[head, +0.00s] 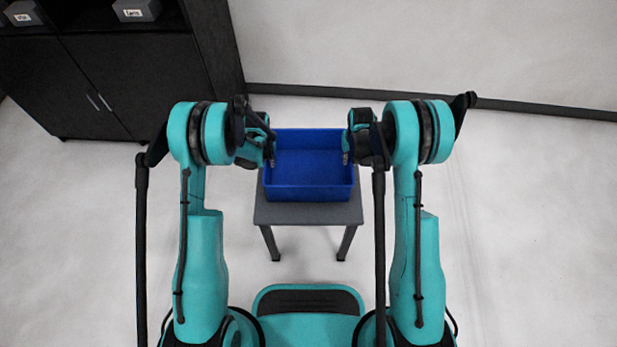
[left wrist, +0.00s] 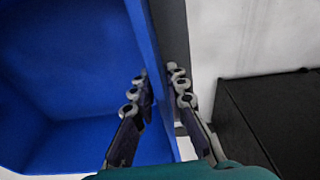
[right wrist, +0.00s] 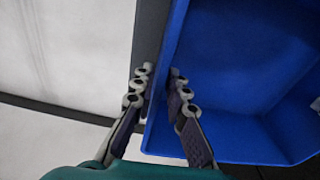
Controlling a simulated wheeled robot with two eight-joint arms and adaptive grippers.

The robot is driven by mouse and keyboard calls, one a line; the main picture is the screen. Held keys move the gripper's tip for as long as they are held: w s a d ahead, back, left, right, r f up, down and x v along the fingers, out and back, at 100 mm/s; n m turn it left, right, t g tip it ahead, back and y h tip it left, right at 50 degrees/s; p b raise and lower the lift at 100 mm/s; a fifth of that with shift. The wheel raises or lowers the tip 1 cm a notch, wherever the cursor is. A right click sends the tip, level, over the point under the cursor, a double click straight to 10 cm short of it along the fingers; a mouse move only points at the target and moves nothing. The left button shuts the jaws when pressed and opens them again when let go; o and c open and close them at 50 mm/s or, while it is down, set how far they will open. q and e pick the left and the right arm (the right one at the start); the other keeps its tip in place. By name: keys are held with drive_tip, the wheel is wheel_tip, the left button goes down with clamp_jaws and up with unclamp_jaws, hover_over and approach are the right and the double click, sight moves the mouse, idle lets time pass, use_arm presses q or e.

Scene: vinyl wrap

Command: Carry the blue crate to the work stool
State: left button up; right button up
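The blue crate (head: 308,192) is upright on a small grey stool (head: 300,214) in the head view, open at the top and empty. My left gripper (head: 271,155) is at the crate's left wall, my right gripper (head: 346,153) at its right wall. In the left wrist view, my left fingers (left wrist: 158,82) straddle the wall, one inside and one outside. In the right wrist view, my right fingers (right wrist: 160,80) straddle the opposite wall the same way. A narrow gap shows between each outer finger and the wall. Both grippers look partly open; the contact at the tips is unclear.
A dark cabinet (head: 110,80) with small grey bins (head: 135,10) on its shelf stands at the back left. A wall with a dark baseboard (head: 520,107) runs along the back. The pale floor (head: 530,220) is clear on the right.

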use_arm(q)
drive_tip(key=shift+r, duration=0.15)
use_arm(e)
drive_tip(key=shift+r, duration=0.1)
use_arm(q)
drive_tip(key=r, duration=0.4)
drive_tip(key=s+r, duration=0.1)
drive_tip(key=r, duration=0.6)
drive_tip(key=shift+s+r, duration=0.25)
drive_tip(key=shift+r, duration=0.15)
use_arm(e)
wheel_tip(320, 180, up, 12)
drive_tip(key=s, duration=0.1)
drive_tip(key=shift+s, duration=0.25)
